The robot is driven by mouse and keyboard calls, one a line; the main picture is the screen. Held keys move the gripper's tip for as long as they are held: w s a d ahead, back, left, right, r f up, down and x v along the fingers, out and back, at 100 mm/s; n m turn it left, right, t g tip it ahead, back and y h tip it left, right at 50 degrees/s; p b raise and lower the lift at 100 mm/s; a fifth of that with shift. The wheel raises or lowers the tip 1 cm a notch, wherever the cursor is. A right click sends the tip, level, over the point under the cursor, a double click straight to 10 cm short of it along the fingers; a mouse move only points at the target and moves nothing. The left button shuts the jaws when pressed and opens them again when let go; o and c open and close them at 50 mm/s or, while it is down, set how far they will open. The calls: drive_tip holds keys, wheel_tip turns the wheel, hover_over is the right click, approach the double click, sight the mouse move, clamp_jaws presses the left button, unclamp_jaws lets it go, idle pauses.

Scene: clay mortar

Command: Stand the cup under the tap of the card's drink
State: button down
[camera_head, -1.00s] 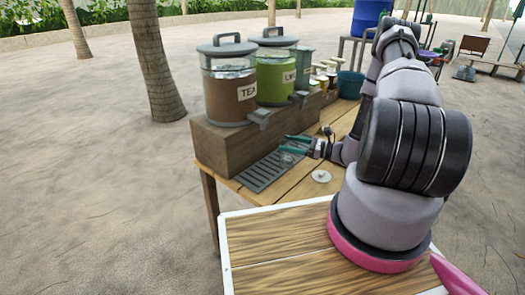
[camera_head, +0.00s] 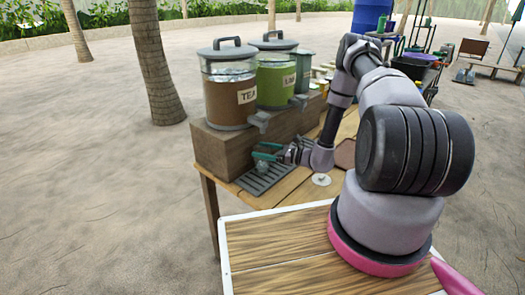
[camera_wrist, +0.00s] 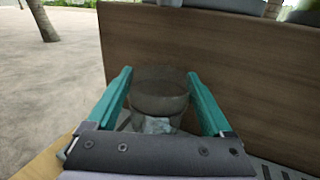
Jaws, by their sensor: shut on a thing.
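My gripper (camera_head: 266,152) has teal fingers and is shut on a clear cup (camera_wrist: 158,102). The cup is upright between the fingers in the wrist view, with pale lumps like ice near its bottom. In the head view it is low over the slatted drip tray (camera_head: 262,182), in front of the wooden stand; whether it touches the tray I cannot tell. The tea dispenser (camera_head: 231,92) has a brown drink and a grey tap (camera_head: 261,119), which is above the gripper area. A green dispenser (camera_head: 276,80) labelled LIM... stands behind it. I cannot identify the card.
The wooden stand (camera_head: 215,150) rises just beyond the cup. A third dispenser (camera_head: 304,72) stands farther back, partly hidden. A white disc (camera_head: 321,180) lies on the table right of the tray. A brown flat thing (camera_head: 345,153) is partly behind my arm.

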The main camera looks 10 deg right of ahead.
drive_tip(key=shift+f, duration=0.15)
unclamp_jaws()
